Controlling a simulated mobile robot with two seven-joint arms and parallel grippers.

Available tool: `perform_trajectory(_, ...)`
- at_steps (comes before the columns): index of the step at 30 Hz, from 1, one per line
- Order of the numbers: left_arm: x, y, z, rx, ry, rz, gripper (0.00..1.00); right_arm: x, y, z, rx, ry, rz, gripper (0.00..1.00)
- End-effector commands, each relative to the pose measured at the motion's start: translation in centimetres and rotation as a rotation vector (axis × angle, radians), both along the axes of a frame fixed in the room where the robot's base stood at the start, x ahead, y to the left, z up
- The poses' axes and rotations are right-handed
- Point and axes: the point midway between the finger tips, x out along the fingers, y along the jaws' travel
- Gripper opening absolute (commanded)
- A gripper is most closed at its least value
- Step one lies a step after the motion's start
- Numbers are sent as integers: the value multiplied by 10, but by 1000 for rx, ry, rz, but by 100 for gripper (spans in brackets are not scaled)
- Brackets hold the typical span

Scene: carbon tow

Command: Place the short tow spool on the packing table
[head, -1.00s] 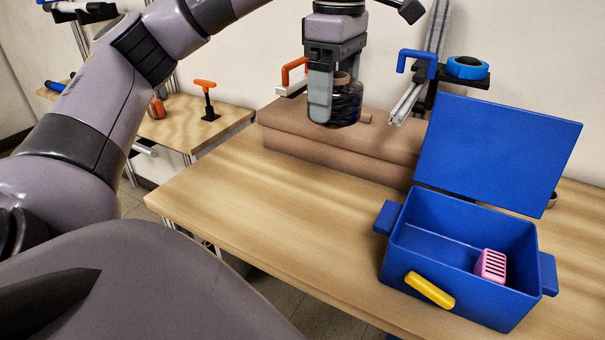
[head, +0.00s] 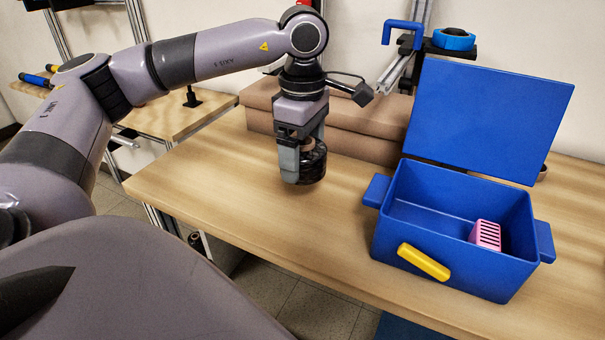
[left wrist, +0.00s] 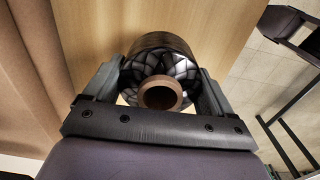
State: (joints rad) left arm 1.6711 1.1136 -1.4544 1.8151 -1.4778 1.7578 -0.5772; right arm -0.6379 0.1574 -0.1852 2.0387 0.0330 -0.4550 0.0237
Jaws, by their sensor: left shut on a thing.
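The black tow spool (head: 313,163) with a brown core is held in my left gripper (head: 303,160), over the wooden packing table (head: 220,180). In the left wrist view the spool (left wrist: 160,60) sits between the two fingers of the gripper (left wrist: 160,90), its brown tube end facing the camera. The spool's underside is close to the table top; I cannot tell whether it touches. My right gripper is not in view.
An open blue box (head: 455,240) with a yellow latch and a pink slotted block (head: 485,235) inside stands to the right. Brown stacked boxes (head: 350,125) lie behind the gripper. The table's left and front part is clear. A blue tape roll (head: 453,40) sits on a holder behind.

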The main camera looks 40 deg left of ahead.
Motion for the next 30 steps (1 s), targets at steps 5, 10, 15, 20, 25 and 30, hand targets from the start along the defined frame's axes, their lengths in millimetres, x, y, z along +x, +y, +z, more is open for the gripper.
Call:
perform_trajectory(5,-1,1,-26,1,4,1,46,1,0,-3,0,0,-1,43)
perform_trajectory(10,-1,0,-42,0,1,0,46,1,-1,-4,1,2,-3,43)
perform_trajectory(15,0,0,-43,0,0,0,46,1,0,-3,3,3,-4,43)
perform_trajectory(20,0,0,-45,0,1,0,46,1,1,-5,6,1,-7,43)
perform_trajectory(25,0,0,-46,0,2,0,100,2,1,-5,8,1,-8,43)
perform_trajectory(30,0,0,-45,0,2,0,100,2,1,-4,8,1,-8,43)
